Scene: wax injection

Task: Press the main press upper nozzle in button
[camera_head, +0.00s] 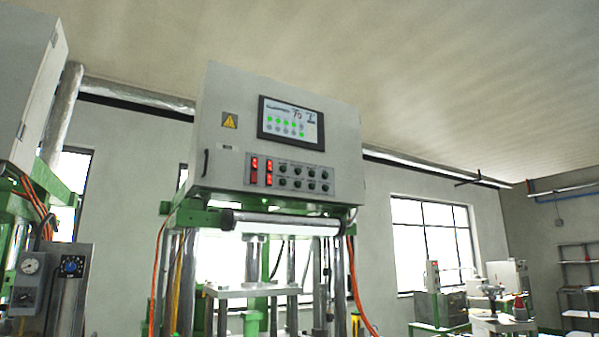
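The press control box (215,150) is a pale cabinet on top of a green press frame, in the middle of the head view. A dark touch screen (290,121) with green and grey round icons is set in its front. Below the screen is a button panel (290,178) with red lit switches (254,163) at its left and two rows of small dark buttons (303,178) to their right. The button labels are too small to read, so I cannot tell which one is the upper nozzle in button. Neither of my grippers shows in this view.
Another machine with a pale cabinet (25,85) and a gauge box (50,285) stands at the left. An orange hose (357,285) hangs beside the press. Smaller machines (440,305) and a shelf (578,285) are at the far right.

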